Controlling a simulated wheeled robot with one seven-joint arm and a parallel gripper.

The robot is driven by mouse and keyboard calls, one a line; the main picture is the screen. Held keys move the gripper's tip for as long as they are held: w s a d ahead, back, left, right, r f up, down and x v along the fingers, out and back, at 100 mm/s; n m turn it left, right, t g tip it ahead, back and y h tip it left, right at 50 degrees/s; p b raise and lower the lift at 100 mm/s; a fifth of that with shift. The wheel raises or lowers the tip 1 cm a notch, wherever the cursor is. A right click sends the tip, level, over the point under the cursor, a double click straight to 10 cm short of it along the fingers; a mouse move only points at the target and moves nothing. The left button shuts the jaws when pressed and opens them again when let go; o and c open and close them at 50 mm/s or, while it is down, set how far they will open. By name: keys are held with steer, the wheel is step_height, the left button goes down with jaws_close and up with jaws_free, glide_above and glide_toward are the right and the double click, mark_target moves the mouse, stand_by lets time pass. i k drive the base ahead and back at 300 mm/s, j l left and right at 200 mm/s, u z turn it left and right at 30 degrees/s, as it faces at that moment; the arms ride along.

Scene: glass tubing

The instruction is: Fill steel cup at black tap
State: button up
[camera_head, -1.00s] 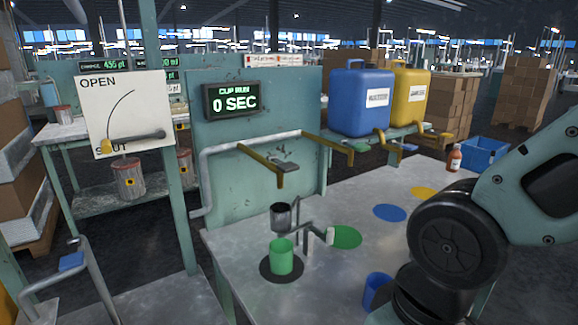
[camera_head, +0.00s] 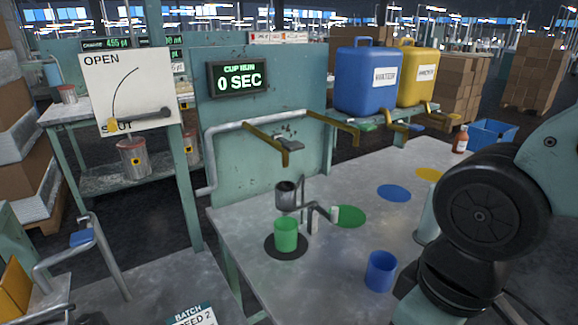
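A grey metal cup (camera_head: 285,195) shows just above and behind a green cup (camera_head: 286,234) near the table's left edge. I cannot tell whether it stands on the table or is held up by the bent grey stand (camera_head: 306,207) beside it. The green cup is on a black disc (camera_head: 272,249). A dark grey tap handle (camera_head: 290,145) sits on the brass pipe above and behind the cups; no stream shows from the pipe. My arm fills the right side, and its gripper is not in view.
A blue cup (camera_head: 381,271) stands near my arm. Green (camera_head: 350,217), blue (camera_head: 394,193) and yellow (camera_head: 428,174) discs lie on the table. Jugs, a bottle (camera_head: 460,141) and a blue crate (camera_head: 492,134) are behind. A board's (camera_head: 130,88) yellow knob is by SHUT. The display (camera_head: 238,79) reads 0 SEC.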

mark_target(291, 146)
steer(key=u, duration=1.9)
steer(key=k+l, duration=0.1)
steer(key=l, duration=1.2)
steer(key=k+l, duration=0.15)
steer(key=l, duration=0.45)
